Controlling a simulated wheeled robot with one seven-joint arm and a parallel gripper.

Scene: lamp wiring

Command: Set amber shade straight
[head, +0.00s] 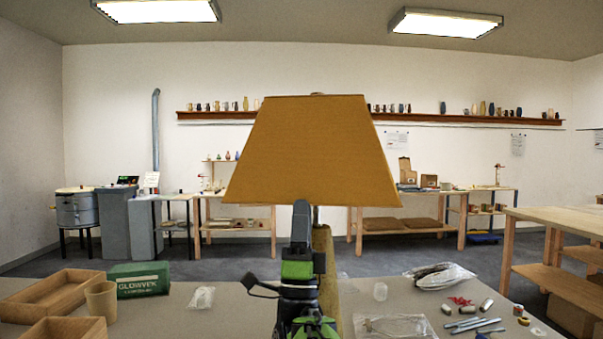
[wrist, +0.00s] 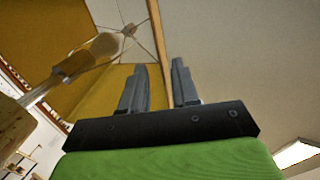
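The amber shade (head: 312,150) sits on the lamp in the middle of the head view, wider at the bottom, its lower edge nearly level. A thin metal stem (head: 316,215) and wooden lamp body (head: 326,270) show below it, partly hidden by my arm. My gripper (head: 301,206) is at the shade's lower front edge, fingers pointing up. In the wrist view, my gripper (wrist: 161,66) has its two grey fingers apart, with the shade's rim (wrist: 155,25) running between them; I cannot tell whether they touch it. The bulb (wrist: 92,52) and wire spider (wrist: 128,30) show inside the shade (wrist: 85,100).
On the bench, wooden trays (head: 55,293), a cup (head: 101,301) and a green box (head: 138,279) stand left. Clear bags (head: 440,276), metal rods (head: 470,324) and small cylinders (head: 487,305) lie right.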

